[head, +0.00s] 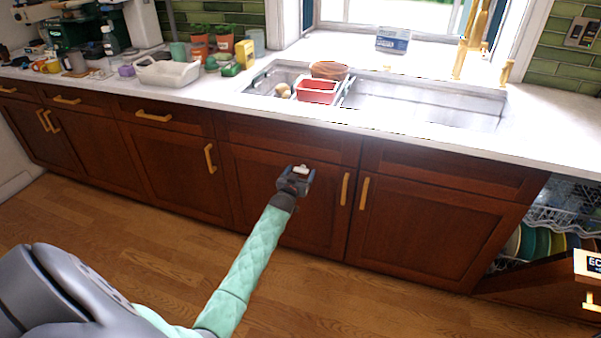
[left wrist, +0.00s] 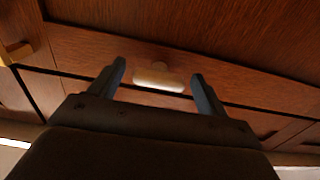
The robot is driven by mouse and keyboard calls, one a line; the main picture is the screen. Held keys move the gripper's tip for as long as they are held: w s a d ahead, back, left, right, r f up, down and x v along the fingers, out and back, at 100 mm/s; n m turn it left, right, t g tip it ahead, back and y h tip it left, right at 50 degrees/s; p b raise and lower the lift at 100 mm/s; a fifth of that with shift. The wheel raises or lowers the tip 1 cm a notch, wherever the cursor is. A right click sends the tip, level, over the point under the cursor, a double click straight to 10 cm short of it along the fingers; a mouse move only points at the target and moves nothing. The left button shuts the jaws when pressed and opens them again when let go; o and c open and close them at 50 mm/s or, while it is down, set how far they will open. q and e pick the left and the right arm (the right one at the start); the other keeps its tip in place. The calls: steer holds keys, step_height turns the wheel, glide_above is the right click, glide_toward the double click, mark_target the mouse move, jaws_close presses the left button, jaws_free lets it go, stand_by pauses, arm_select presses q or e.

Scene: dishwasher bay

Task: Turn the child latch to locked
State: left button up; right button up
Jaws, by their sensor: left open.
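The child latch is a small cream bar with rounded ends, fixed near the top of a dark wooden cabinet door under the sink. In the left wrist view the latch (left wrist: 158,78) lies roughly crosswise, between and just beyond my fingertips. In the head view the latch (head: 301,169) shows as a small pale piece at the tip of my left gripper (head: 295,180). My left gripper (left wrist: 159,72) is open, with one finger on each side of the latch. Whether a finger touches it I cannot tell. My right gripper is not in view.
Brass handles (head: 345,189) stand on the doors right of the gripper. The white counter (head: 420,135) runs above, with the sink (head: 420,105) and a red container (head: 318,91). The dishwasher rack (head: 565,205) with dishes is at the right. The wooden floor (head: 130,235) is clear.

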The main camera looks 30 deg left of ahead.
arm_select(q)
steer(key=shift+w+a, duration=0.1)
steer(key=shift+w, duration=0.2)
steer(key=shift+c, duration=0.5)
steer(key=c, duration=0.9)
